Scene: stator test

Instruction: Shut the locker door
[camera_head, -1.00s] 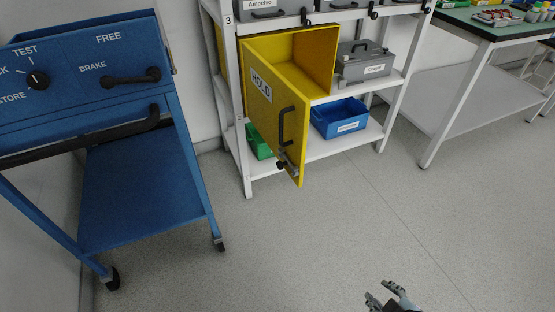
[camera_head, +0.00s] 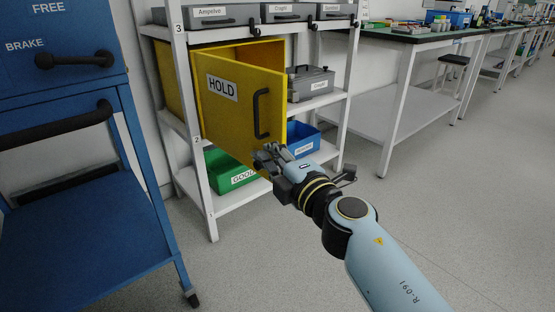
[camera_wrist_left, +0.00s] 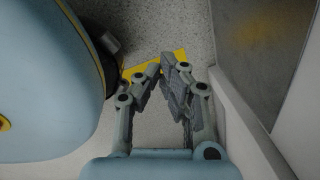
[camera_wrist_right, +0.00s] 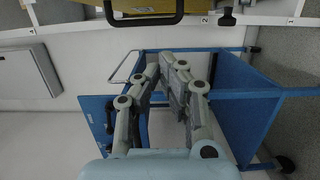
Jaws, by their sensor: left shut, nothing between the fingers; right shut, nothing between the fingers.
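The yellow locker door (camera_head: 225,120), marked HOLD, stands partly open at the yellow locker (camera_head: 176,80) on the white shelf rack. Its black handle (camera_head: 262,113) faces me. My right gripper (camera_head: 262,155) is shut and empty in front of the door's lower right corner and hides its latch; I cannot tell whether it touches the door. In the right wrist view the black handle (camera_wrist_right: 145,18) shows at the top, beyond my right fingertips (camera_wrist_right: 168,60). My left gripper (camera_wrist_left: 163,62) is shut and empty in the left wrist view, with a yellow patch beyond its tips; the head view does not show it.
The white rack (camera_head: 205,190) holds grey cases (camera_head: 311,84), a green bin (camera_head: 228,172) and a blue bin (camera_head: 303,140). A blue cart (camera_head: 80,245) stands at left, close to the rack. A workbench (camera_head: 400,37) stands at right. The floor at right is open.

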